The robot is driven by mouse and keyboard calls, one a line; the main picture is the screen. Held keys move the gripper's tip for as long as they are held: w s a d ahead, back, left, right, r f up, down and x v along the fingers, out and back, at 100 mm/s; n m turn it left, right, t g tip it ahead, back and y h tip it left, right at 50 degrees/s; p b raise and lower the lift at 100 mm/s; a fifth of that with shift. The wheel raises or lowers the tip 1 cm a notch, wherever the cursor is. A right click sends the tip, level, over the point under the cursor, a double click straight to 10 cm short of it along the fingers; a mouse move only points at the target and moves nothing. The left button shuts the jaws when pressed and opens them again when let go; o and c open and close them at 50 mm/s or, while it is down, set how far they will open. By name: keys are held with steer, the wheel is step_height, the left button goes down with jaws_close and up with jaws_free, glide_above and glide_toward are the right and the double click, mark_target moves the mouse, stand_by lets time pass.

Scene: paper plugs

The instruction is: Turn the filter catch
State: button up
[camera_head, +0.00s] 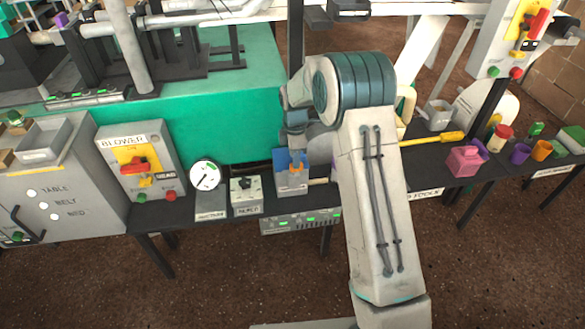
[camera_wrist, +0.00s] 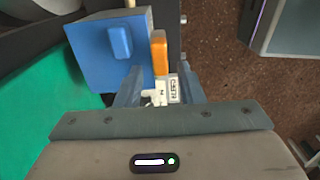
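The filter is a blue box (camera_wrist: 98,55) with a raised blue block on its face, at the upper left of the wrist view. The orange catch (camera_wrist: 158,52) stands along the right edge of the box. My gripper (camera_wrist: 160,72) is open, with its fingertips apart on either side of the catch's near end and a gap showing beside it. In the head view the blue filter front (camera_head: 281,160) shows just below my wrist, above a grey housing (camera_head: 291,186).
A dial gauge (camera_head: 206,176) and a small grey switch box (camera_head: 245,194) stand left of the filter. The blower box (camera_head: 139,160) is farther left. A pink container (camera_head: 463,161) and several cups are on the bench at right. A green machine side (camera_head: 190,115) rises behind.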

steer(key=shift+f+b, duration=0.55)
steer(key=shift+f, duration=0.85)
jaws_close()
